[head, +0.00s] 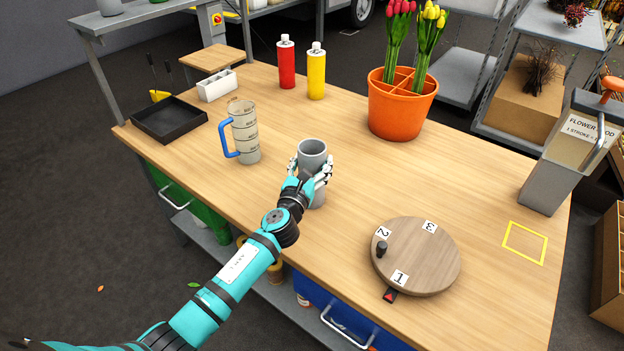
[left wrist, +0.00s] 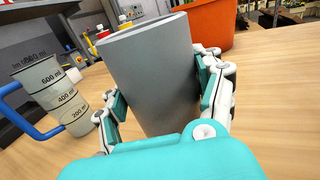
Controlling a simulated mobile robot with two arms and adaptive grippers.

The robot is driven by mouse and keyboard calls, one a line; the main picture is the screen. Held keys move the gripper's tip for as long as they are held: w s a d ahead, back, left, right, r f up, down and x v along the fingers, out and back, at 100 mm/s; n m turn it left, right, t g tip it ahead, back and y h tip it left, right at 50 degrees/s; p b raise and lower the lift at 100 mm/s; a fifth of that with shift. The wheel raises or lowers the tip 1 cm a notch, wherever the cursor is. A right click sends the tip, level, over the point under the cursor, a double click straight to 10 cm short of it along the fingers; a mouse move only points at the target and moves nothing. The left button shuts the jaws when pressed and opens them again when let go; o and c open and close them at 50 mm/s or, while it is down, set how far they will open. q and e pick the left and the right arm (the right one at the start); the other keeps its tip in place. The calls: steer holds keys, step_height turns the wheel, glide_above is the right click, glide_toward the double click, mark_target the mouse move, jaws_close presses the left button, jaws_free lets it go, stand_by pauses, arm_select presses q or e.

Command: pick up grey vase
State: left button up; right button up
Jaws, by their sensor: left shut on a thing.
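The grey vase (head: 313,150) stands upright on the wooden table, right of the measuring jug. My left gripper (head: 311,176) is shut around its middle, with a finger on each side. In the left wrist view the vase (left wrist: 154,75) fills the middle between the gripper's (left wrist: 165,100) teal pads. The vase is open at the top. Its base is partly hidden by my gripper, and I cannot tell whether it is touching the table. My right gripper is not in view.
A measuring jug (head: 243,132) with a blue handle stands to the left. An orange pot (head: 400,108) of tulips, a red bottle (head: 286,62) and a yellow bottle (head: 316,72) stand behind. A round numbered wooden board (head: 425,260) lies to the right. The table between is clear.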

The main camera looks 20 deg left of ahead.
arm_select(q)
steer(key=shift+r, duration=0.1)
steer(key=shift+c, duration=0.7)
